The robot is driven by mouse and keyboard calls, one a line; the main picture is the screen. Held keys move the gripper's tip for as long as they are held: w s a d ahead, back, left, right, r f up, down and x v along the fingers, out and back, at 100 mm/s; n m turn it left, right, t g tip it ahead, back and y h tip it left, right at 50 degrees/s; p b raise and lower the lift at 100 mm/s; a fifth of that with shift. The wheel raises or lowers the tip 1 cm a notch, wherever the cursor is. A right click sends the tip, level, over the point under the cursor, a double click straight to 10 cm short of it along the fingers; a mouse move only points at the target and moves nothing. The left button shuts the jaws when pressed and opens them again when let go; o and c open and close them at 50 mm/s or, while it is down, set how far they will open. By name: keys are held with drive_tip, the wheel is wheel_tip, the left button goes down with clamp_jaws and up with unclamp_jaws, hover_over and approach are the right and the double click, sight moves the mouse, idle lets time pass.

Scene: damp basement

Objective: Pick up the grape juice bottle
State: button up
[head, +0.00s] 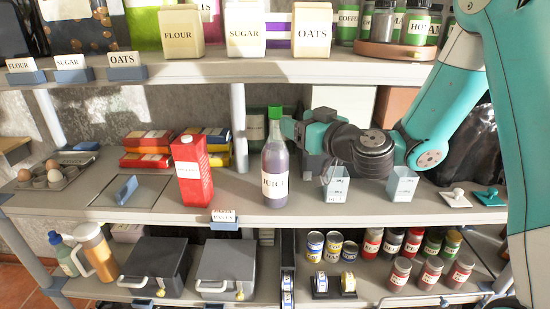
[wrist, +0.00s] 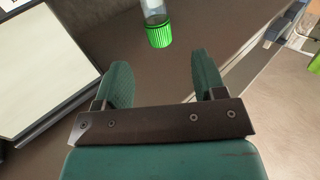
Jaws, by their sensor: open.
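The grape juice bottle (head: 274,165) stands upright on the middle shelf in the head view, with a green cap, a clear neck, dark purple contents and a label reading JUICE. Its green cap and clear neck (wrist: 158,30) show at the top of the wrist view, ahead of the fingertips and between their lines. My gripper (wrist: 160,75) is open and empty, its two green fingers apart. In the head view my gripper (head: 296,132) is just right of the bottle's upper part; its fingertips are partly hidden, and I cannot tell whether they touch the bottle.
A red carton (head: 190,172) stands left of the bottle. Two translucent measuring cups (head: 337,186) stand to its right, below my arm. The upper shelf (head: 275,68) with canisters runs above. Bare shelf shows between carton and bottle.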

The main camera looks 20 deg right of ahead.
sight(279, 112)
drive_tip(key=p+x, duration=0.2)
drive_tip(key=x, duration=0.1)
drive_tip(key=p+x, duration=0.1)
drive_tip(key=shift+w+a+r, duration=0.1)
drive_tip(key=shift+w+r, duration=0.1)
drive_tip(key=shift+r, duration=0.05)
drive_tip(key=shift+w+a+f, duration=0.15)
drive_tip(key=shift+w+a, duration=0.05)
drive_tip(key=shift+w, duration=0.25)
drive_tip(key=shift+w+a+p, duration=0.1)
drive_tip(key=shift+w+p, duration=0.35)
drive_tip(key=shift+p, duration=0.55)
drive_tip(key=p+x, duration=0.3)
drive_tip(key=shift+r+p, duration=0.2)
drive_tip(key=shift+p, duration=0.1)
drive_tip(key=shift+w+a+f+p, duration=0.1)
drive_tip(key=shift+w+f+p, duration=0.1)
drive_tip(key=shift+w+p, duration=0.3)
drive_tip(key=shift+w+f, duration=0.1)
drive_tip(key=shift+f, duration=0.05)
clamp_jaws()
